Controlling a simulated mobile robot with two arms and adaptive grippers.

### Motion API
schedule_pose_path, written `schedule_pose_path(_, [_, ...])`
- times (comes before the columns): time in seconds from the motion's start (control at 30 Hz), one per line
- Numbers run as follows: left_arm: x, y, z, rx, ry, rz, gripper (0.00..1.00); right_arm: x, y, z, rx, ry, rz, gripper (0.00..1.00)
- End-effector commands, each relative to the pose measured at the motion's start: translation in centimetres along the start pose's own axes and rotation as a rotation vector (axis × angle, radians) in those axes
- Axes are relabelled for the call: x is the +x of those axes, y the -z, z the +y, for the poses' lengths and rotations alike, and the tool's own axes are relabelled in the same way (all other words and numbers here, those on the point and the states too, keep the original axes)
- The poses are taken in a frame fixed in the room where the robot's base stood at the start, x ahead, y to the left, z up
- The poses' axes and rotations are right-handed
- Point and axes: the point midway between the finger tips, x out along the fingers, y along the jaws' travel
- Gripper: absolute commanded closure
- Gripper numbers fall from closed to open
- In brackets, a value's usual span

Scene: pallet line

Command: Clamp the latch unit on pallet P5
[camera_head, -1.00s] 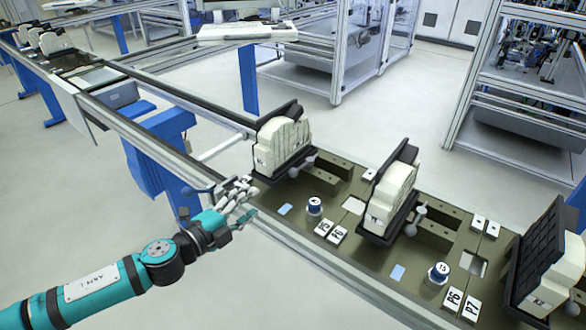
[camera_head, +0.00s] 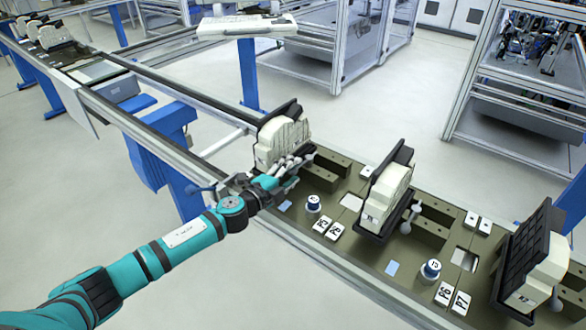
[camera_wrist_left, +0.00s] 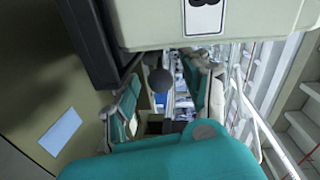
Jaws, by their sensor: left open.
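A cream latch unit (camera_head: 283,142) stands tilted in a black holder at the left end of the green plate (camera_head: 335,195). My left gripper (camera_head: 297,170) is open at its lower front, where the clamp's ball knob is hidden in the head view. In the left wrist view a dark ball knob (camera_wrist_left: 160,80) shows between the open fingers (camera_wrist_left: 168,112); contact cannot be told. The unit's pale body (camera_wrist_left: 215,25) fills the top there. Two white labels (camera_head: 329,228) lie on the plate to the right; one seems to read P5. My right gripper is not in view.
A second latch unit (camera_head: 386,195) with a grey ball lever (camera_head: 406,227) stands mid-plate, and a third (camera_head: 535,265) at the right. The conveyor rail (camera_head: 180,150) runs back left.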

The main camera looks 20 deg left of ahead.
Motion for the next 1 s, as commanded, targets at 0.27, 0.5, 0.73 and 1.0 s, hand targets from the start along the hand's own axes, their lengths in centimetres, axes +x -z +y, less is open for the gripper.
schedule_pose_path(0.27, [0.99, 0.02, 0.04, -0.001, -0.001, 0.0, 0.52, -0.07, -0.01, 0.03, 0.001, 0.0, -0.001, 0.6])
schedule_pose_path(0.5, [0.95, 0.02, 0.04, -0.001, -0.001, 0.0, 0.62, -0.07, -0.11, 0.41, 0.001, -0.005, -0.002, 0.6])
schedule_pose_path(0.73, [0.94, 0.01, 0.03, -0.001, -0.001, 0.0, 0.92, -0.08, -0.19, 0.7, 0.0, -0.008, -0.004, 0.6])
schedule_pose_path(1.0, [0.93, 0.01, 0.04, -0.001, -0.001, 0.0, 1.0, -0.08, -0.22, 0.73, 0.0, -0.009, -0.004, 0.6])
